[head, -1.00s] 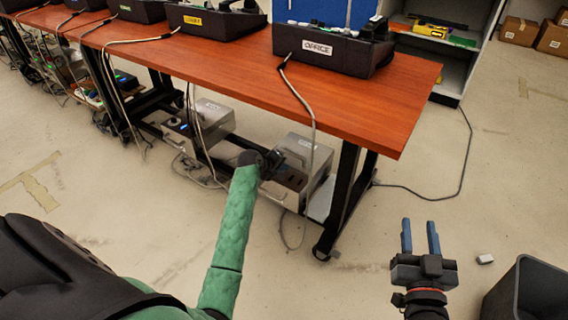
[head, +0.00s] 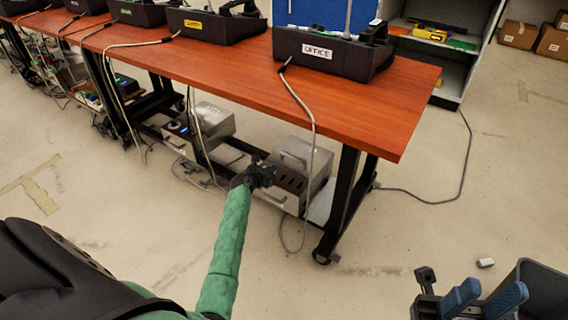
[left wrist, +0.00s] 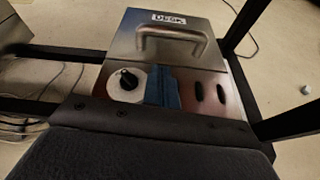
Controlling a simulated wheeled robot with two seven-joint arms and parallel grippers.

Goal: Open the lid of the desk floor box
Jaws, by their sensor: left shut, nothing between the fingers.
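The grey metal desk floor box (head: 318,165) stands under the right end of the desk, with a handle and dark slots. In the left wrist view the box (left wrist: 205,55) shows a white label, a bar handle (left wrist: 172,35) on its lid, a round black knob (left wrist: 128,79) and dark oval slots. I cannot tell whether the lid is raised. My left gripper (head: 268,174) is shut and empty at the near left side of the box; its blue fingers (left wrist: 162,88) are together between knob and slots, and contact is unclear. My right gripper (head: 485,299) is open and empty at the lower right.
A second metal box (head: 212,121) stands further left under the wooden desk (head: 395,105). Cables hang past the desk's front edge. A black desk leg (head: 343,200) stands just right of the box. A grey bin (head: 545,285) is at the lower right.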

